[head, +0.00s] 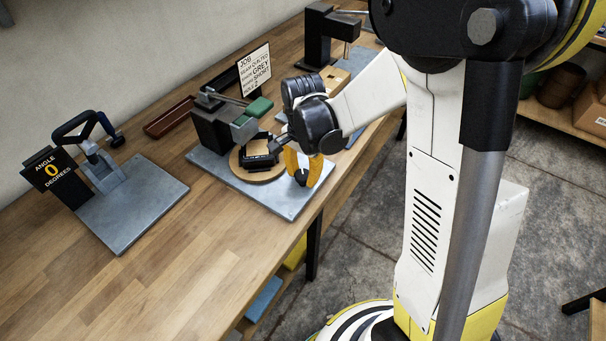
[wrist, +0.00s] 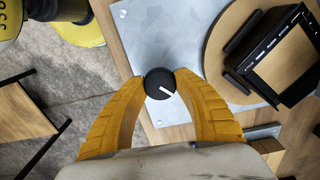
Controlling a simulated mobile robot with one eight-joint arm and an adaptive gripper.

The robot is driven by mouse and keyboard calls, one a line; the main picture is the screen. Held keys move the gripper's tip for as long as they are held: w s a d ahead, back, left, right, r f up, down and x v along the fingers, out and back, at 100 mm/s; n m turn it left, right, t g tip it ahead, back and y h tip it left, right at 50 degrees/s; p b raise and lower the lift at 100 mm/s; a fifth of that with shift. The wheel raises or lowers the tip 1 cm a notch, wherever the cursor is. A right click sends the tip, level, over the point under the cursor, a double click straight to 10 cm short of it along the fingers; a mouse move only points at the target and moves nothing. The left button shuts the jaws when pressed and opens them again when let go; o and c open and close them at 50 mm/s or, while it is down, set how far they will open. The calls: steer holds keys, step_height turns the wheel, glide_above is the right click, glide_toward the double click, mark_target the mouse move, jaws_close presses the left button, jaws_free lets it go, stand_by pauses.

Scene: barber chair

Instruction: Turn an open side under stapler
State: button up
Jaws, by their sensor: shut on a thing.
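My gripper (wrist: 160,80) is shut on a round black knob (wrist: 160,84) with a white pointer line, one orange finger on each side. In the head view my gripper (head: 303,170) is at the front right corner of a grey metal plate (head: 222,172). A round wooden turntable (wrist: 220,42) sits on this plate, left of my gripper in the head view, carrying a black open frame (wrist: 285,94). The stapler (head: 212,127), a black post with a green handle, stands behind the turntable, its head over the far edge. My gripper hides part of the turntable in the head view.
A sign (head: 53,170) reads angle 0 degrees beside a clamp fixture on another grey plate (head: 130,205). A job card (head: 254,68), a brown tray (head: 168,117) and a black press (head: 318,38) stand further back. The front left of the bench is clear.

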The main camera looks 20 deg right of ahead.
mark_target(303, 174)
steer(key=n, duration=0.4)
steer(key=shift+n, duration=0.3)
steer(key=n, duration=0.4)
steer(key=shift+n, duration=0.3)
steer(key=o, duration=1.2)
steer(key=shift+o, duration=0.2)
steer(key=shift+r, duration=0.1)
step_height(303, 174, up, 12)
